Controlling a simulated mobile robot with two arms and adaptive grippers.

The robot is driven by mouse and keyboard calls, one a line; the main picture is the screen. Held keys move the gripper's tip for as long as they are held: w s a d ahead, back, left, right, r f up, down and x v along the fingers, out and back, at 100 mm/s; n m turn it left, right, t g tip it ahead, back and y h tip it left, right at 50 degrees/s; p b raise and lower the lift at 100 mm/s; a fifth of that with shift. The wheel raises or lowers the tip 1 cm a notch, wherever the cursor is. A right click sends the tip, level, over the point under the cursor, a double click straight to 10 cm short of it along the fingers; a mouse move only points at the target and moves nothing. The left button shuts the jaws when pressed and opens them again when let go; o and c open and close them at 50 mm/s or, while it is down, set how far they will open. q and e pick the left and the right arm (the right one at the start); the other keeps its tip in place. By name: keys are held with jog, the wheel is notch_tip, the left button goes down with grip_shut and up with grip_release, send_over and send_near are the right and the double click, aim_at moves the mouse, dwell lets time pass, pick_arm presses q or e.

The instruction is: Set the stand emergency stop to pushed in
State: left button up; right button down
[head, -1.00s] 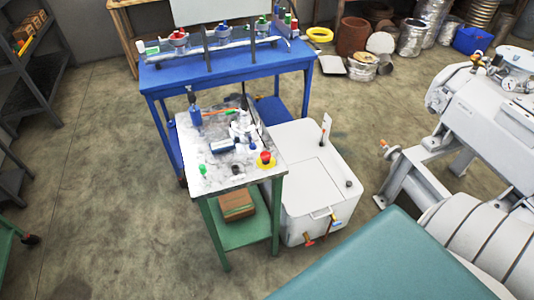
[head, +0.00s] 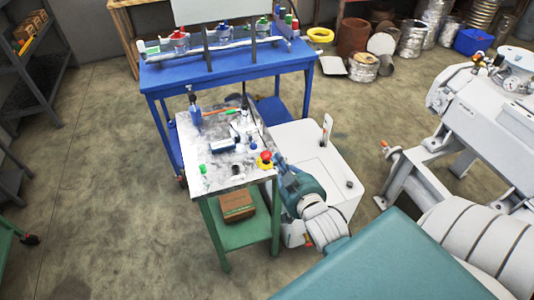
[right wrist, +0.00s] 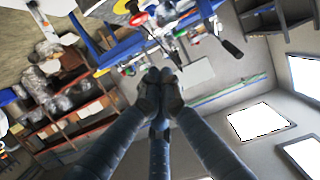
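The stand emergency stop (head: 265,156) is a red mushroom button on a yellow base. It sits at the right edge of the small white-topped stand (head: 215,182) in the head view. Whether the button is up or pushed in is too small to tell. My right gripper (head: 281,163) is just right of the button, close to the stand's edge, with a small gap seen between them. In the right wrist view my right gripper (right wrist: 158,76) has its fingers together, with nothing seen between them. My left gripper is not in view.
Small tools and a green button (head: 202,169) share the stand top. A white cabinet (head: 325,165) stands right of the stand, partly behind my right arm. A blue table (head: 215,75) is behind, and a large white machine (head: 490,110) is at the right.

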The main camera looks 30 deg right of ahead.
jog(key=p, duration=0.2)
send_over(266, 157)
notch_tip(266, 157, down, 2)
jog(key=f, duration=0.1)
jog(key=s+f, duration=0.1)
jog(key=f, duration=0.1)
jog(key=shift+a, duration=0.15)
jog(key=shift+f, duration=0.75)
jog(key=shift+f, duration=0.15)
